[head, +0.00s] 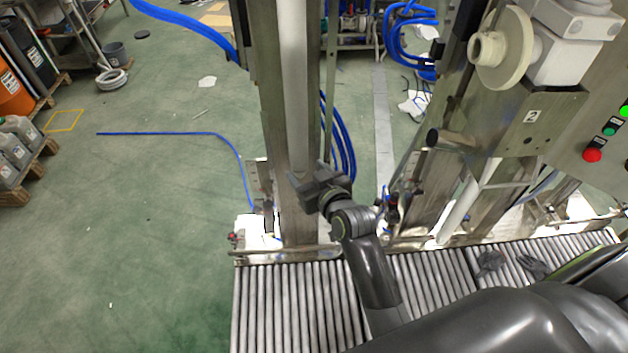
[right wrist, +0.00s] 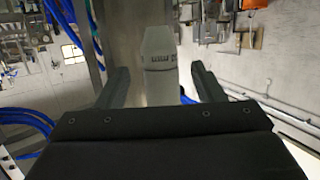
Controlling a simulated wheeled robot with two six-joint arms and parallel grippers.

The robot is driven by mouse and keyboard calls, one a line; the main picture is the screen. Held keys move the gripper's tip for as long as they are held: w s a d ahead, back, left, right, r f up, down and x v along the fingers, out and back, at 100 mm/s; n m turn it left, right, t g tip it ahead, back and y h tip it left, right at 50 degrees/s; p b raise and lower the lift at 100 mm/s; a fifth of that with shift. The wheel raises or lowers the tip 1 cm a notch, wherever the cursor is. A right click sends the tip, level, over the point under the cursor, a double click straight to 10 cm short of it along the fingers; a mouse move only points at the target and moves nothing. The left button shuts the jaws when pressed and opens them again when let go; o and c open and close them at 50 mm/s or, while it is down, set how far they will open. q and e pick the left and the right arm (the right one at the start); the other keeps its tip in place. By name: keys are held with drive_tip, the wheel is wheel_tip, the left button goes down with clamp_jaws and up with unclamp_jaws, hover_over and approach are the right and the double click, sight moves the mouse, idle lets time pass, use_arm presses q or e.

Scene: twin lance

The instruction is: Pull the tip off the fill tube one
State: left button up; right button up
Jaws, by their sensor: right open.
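Fill tube one (head: 292,90) is the long pale tube hanging upright in front of a steel column at the middle left of the head view. My right gripper (head: 304,186) is at its lower end and hides part of it there. In the right wrist view, a light grey tapered piece (right wrist: 159,50) with dark marks and a seam stands between the fingers. It looks like the tube's lower end with its tip. My right gripper (right wrist: 160,82) is open, one finger on each side, with gaps showing. My left gripper is not in view.
A roller conveyor (head: 297,310) runs below. A second steel column and a control panel (head: 600,130) with red and green buttons stand at the right. Blue hoses (head: 342,145) hang behind the tube. Dark gloves (head: 533,264) lie on the rollers. The green floor at left is mostly clear.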

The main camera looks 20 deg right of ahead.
sight(304, 174)
drive_tip(key=w+b, duration=0.1)
drive_tip(key=w+f+b, duration=0.2)
drive_tip(key=w, duration=0.1)
drive_tip(key=shift+a+f, duration=0.15)
drive_tip(key=shift+a, duration=0.1)
drive_tip(key=shift+w, duration=0.45)
drive_tip(key=c, duration=1.2)
drive_tip(key=shift+f, duration=0.1)
drive_tip(key=shift+f, duration=0.2)
drive_tip(key=shift+s+f+b, duration=0.1)
drive_tip(key=shift+f+b, duration=0.1)
drive_tip(key=shift+b, duration=0.1)
drive_tip(key=shift+f, duration=0.1)
